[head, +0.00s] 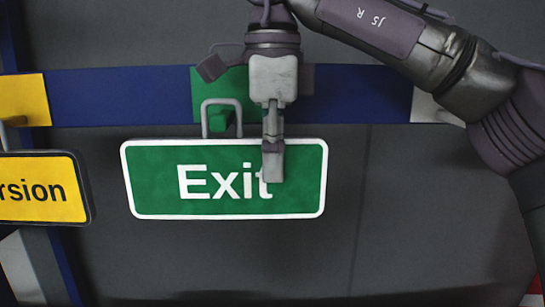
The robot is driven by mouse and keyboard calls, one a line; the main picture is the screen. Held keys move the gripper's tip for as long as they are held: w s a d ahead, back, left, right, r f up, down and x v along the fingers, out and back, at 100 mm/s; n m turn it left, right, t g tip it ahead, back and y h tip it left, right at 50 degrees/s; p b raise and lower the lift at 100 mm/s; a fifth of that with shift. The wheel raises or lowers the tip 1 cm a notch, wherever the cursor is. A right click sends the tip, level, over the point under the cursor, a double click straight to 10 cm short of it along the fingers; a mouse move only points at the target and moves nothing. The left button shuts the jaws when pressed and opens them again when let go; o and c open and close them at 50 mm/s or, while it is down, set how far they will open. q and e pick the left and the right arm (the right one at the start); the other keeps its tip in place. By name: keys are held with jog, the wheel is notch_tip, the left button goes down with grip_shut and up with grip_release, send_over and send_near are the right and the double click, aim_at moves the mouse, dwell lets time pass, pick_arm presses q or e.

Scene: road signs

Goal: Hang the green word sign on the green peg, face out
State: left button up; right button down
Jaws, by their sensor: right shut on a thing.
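The green word sign (160,178) reads "Exit" in white, with a white border. It faces me and is nearly level. My right gripper (272,165) is shut on its upper edge, right of the middle, covering part of the last letter. The sign's grey wire loop (204,118) stands above its top edge. The green peg (220,122) shows inside the loop's outline, in front of a green backing plate (207,86). I cannot tell whether the loop is over the peg or only in front of it. My left gripper is not in view.
A blue rail (120,97) crosses the dark wall. A yellow sign (60,205) ending in "rsion" hangs at the left, below a yellow plate (24,95). A pale plate (428,108) is on the rail at the right, partly behind my arm. The wall below the Exit sign is clear.

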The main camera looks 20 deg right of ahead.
jog(key=shift+f+b, duration=0.5)
jog(key=shift+f, duration=0.2)
jog(key=c, duration=1.1)
grip_release()
jog(key=shift+r, duration=0.1)
jog(key=shift+o, duration=0.2)
notch_tip(320, 180, up, 7)
jog(key=shift+s+a+f, duration=0.1)
jog(key=shift+s, duration=0.05)
jog(key=shift+r, duration=0.35)
